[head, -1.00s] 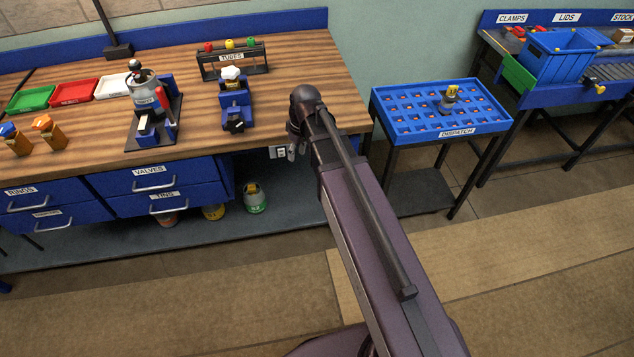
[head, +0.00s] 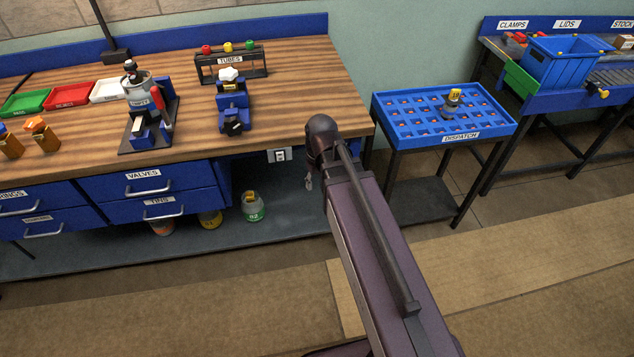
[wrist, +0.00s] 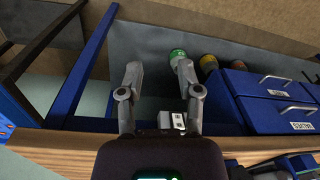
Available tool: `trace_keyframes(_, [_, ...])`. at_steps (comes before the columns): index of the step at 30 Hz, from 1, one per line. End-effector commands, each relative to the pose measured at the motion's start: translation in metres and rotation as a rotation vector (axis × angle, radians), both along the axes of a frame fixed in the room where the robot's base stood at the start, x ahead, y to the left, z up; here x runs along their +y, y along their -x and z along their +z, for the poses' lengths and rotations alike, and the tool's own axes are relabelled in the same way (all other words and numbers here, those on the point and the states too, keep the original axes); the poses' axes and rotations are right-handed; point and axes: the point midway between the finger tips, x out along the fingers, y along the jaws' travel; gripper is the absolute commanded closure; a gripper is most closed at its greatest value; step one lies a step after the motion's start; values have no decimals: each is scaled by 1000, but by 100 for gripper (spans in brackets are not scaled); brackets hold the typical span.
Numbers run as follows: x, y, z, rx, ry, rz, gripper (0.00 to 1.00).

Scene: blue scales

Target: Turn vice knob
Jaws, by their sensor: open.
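The vice (head: 231,103) is a small blue block on the wooden bench top, with a dark knob (head: 234,127) low on its front and a white part on top. In the head view my gripper (head: 309,181) shows only in part below my arm's end, in front of the bench edge and to the right of and below the vice. In the wrist view my gripper (wrist: 157,66) has its two grey fingers spread apart, with nothing between them. I cannot make out the vice knob clearly in the wrist view.
A tube rack (head: 230,65) stands behind the vice and a machine on a dark base (head: 165,130) to its left. Drawers (head: 150,183) and a shelf with several tins lie below. A blue dispatch tray (head: 390,104) stands right of the bench. A socket (head: 280,155) sits under the bench edge.

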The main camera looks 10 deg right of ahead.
Motion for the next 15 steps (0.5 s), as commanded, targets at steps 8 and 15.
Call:
trace_keyframes(8, [-1, 2, 0, 1, 1, -6, 54])
trace_keyframes(15, [-15, 30, 0, 12, 36, -145, 54])
